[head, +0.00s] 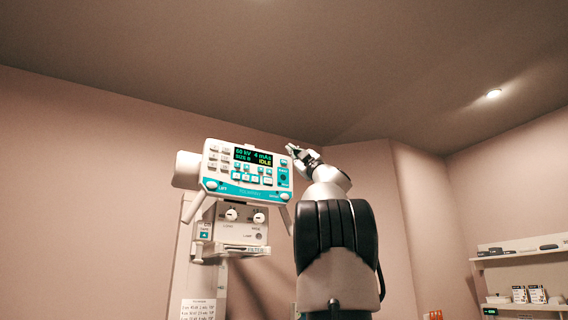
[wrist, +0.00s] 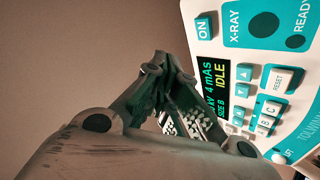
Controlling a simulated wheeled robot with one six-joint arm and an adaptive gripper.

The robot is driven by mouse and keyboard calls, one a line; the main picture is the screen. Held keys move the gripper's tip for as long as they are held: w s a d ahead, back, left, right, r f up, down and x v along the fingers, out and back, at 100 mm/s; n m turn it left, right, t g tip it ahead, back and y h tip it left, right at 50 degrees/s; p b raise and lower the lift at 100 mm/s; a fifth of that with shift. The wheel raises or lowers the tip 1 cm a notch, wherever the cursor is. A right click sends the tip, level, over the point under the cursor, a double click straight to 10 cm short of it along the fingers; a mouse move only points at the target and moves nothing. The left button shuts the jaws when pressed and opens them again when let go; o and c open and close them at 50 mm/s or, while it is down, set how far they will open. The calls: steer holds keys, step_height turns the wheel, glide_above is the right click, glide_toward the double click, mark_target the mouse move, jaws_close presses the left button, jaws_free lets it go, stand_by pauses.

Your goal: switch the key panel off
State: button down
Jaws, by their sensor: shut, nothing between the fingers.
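The key panel (head: 244,189) is a white and teal control unit on a stand in the head view. Its display (head: 254,157) is lit and reads about 60 kV, 4 mAs and IDLE. The display also shows in the wrist view (wrist: 213,88), partly behind my fingers. The ON key (wrist: 204,27) is at the panel's corner in the wrist view, near the X-RAY key (wrist: 263,25). My gripper (head: 292,149) is shut and empty by the panel's upper right corner. In the wrist view my fingertips (wrist: 162,68) are beside the panel's edge; I cannot tell whether they touch it.
Below the panel, a unit with two knobs (head: 243,217) hangs on the stand's column (head: 185,270). A wall shelf (head: 520,252) with small boxes is at the far right. The room above the panel is free.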

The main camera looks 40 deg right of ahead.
steer(key=shift+w+d, duration=0.2)
steer(key=shift+w, duration=0.55)
steer(key=shift+w+d, duration=0.15)
steer(key=shift+w, duration=0.6)
steer(key=shift+w+d, duration=0.2)
steer(key=shift+w, duration=0.55)
steer(key=shift+w+d, duration=0.1)
steer(key=shift+w, duration=0.3)
steer(key=shift+w+d, duration=0.1)
steer(key=shift+w, duration=0.25)
steer(key=shift+s, duration=0.1)
stand_by(0.5)
steer(key=shift+s+a, duration=0.2)
steer(key=shift+s, duration=0.45)
steer(key=s, duration=0.2)
steer(key=s+a, duration=0.1)
steer(key=s, duration=0.2)
steer(key=shift+a, duration=0.1)
